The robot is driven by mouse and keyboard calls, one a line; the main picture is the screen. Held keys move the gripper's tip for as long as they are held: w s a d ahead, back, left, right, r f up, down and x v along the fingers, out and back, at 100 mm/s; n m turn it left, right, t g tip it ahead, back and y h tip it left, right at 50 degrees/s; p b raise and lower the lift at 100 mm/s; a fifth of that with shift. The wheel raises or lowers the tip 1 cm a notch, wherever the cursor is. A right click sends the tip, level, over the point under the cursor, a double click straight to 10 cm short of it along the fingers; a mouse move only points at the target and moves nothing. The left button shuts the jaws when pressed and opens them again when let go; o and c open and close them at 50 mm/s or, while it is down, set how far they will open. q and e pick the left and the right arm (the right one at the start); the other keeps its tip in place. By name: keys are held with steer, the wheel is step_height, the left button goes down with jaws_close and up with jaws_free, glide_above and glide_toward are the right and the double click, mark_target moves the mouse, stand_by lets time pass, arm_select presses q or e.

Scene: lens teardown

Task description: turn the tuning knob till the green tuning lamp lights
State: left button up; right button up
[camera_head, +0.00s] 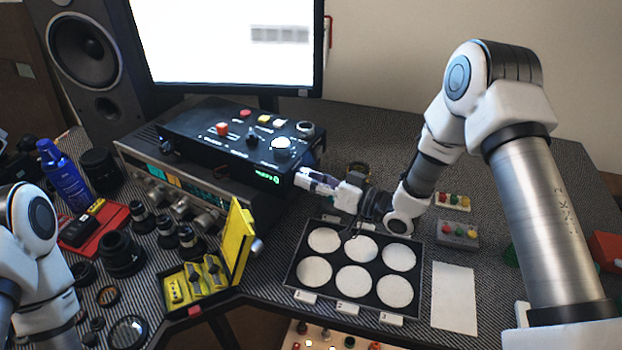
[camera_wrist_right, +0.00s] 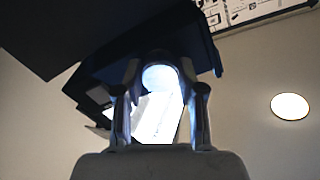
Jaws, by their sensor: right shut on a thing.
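A black control box (camera_head: 235,140) with coloured buttons and a white knob (camera_head: 281,146) on top stands on a silver receiver (camera_head: 150,165). Small green lit marks (camera_head: 267,178) show on the box's front. I cannot tell which is the tuning lamp. My right gripper (camera_head: 303,178) is at the box's right front corner. In the right wrist view my right gripper (camera_wrist_right: 162,95) is shut on a pale, round-ended thing (camera_wrist_right: 160,78), which looks like a knob; the fingers hide its sides. My left gripper is out of view; only its arm shows at the left.
A black tray with white discs (camera_head: 354,278) lies below my right gripper. Two small blocks with coloured buttons (camera_head: 458,234) are to its right. A yellow open case (camera_head: 238,245), lens parts (camera_head: 120,254) and a blue bottle (camera_head: 64,175) crowd the left. A monitor (camera_head: 225,45) stands behind.

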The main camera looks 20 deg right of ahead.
steer(key=o, duration=1.1)
steer(key=shift+o, duration=0.2)
steer(key=v, duration=1.2)
steer(key=shift+d+f, duration=0.1)
steer(key=shift+f, duration=0.05)
